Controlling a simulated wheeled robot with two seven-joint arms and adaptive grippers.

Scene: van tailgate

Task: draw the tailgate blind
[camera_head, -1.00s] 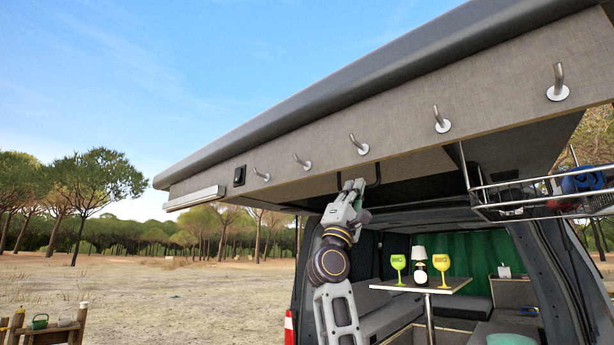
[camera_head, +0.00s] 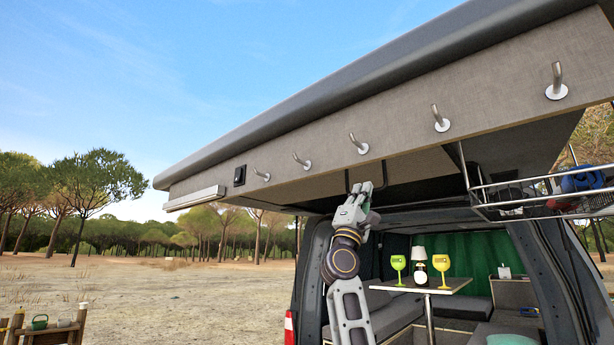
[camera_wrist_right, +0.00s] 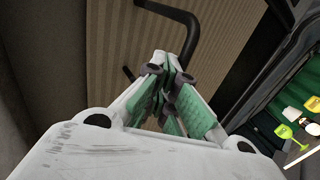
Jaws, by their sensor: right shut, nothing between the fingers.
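The tailgate blind shows in the right wrist view as a ribbed beige-brown panel (camera_wrist_right: 105,65) under the raised tailgate (camera_head: 330,120). A dark bent handle (camera_wrist_right: 188,22) crosses its upper part there. In the head view the dark handle (camera_head: 385,174) hangs beneath the tailgate's lower edge. My right gripper (camera_head: 364,188) points up just below the handle. In the right wrist view its green-padded fingers (camera_wrist_right: 176,88) are closed together with nothing between them, and the handle lies beyond the fingertips. Part of the handle is hidden behind the gripper in the head view. My left gripper is not in view.
Metal hooks (camera_head: 441,124) line the tailgate's edge. A wire basket (camera_head: 540,198) hangs at the right. Inside the van, a table (camera_head: 450,285) holds a lamp (camera_head: 419,262) and two goblets (camera_head: 398,264). Open ground (camera_head: 180,295) lies to the left.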

